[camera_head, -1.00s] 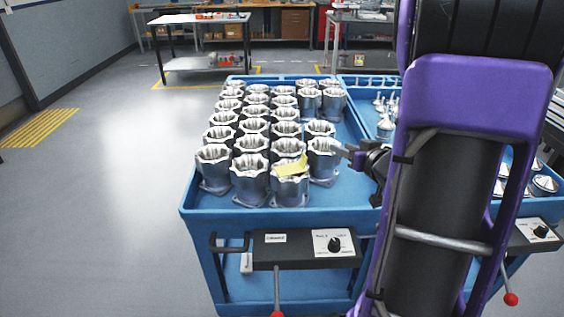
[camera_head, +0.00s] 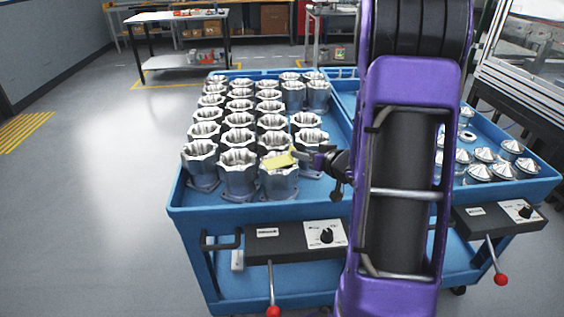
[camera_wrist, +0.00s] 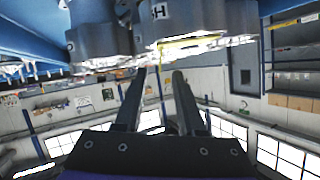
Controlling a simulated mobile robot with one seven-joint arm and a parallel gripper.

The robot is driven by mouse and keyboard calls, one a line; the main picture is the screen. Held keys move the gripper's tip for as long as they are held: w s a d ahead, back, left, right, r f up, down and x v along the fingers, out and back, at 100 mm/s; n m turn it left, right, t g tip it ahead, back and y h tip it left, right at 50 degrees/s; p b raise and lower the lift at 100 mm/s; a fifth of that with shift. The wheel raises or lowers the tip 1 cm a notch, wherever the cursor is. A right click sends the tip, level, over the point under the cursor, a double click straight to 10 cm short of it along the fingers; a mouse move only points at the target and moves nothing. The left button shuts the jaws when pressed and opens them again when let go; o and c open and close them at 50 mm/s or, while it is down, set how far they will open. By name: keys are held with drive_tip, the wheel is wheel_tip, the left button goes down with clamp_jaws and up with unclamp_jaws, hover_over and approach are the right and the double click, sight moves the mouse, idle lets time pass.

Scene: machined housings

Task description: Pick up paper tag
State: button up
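The yellow paper tag (camera_head: 279,160) lies tilted across the rim of the front-right silver housing (camera_head: 279,184). In the wrist view, which looks turned over, the tag (camera_wrist: 190,42) shows as a thin yellow band against a housing, just beyond my fingertips. My gripper (camera_head: 306,160) is at the tag's right side, at about rim height. In the wrist view its two dark fingers (camera_wrist: 161,72) stand apart, with no object clearly held between them. I cannot tell whether a fingertip touches the tag.
Several similar housings (camera_head: 238,172) stand close together on the blue cart (camera_head: 213,208), left of and behind the tagged one. Cone-topped parts (camera_head: 485,155) stand on the right-hand side. A control box (camera_head: 295,240) is on the cart's front. Open floor lies at left.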

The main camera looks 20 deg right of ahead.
sight(293, 148)
drive_tip(key=shift+r+b+x, duration=0.15)
drive_tip(key=shift+x, duration=1.35)
drive_tip(key=shift+r+b+x, duration=0.1)
drive_tip(key=shift+b+x, duration=0.05)
drive_tip(key=shift+x, duration=1.35)
drive_tip(key=shift+w, duration=0.1)
clamp_jaws()
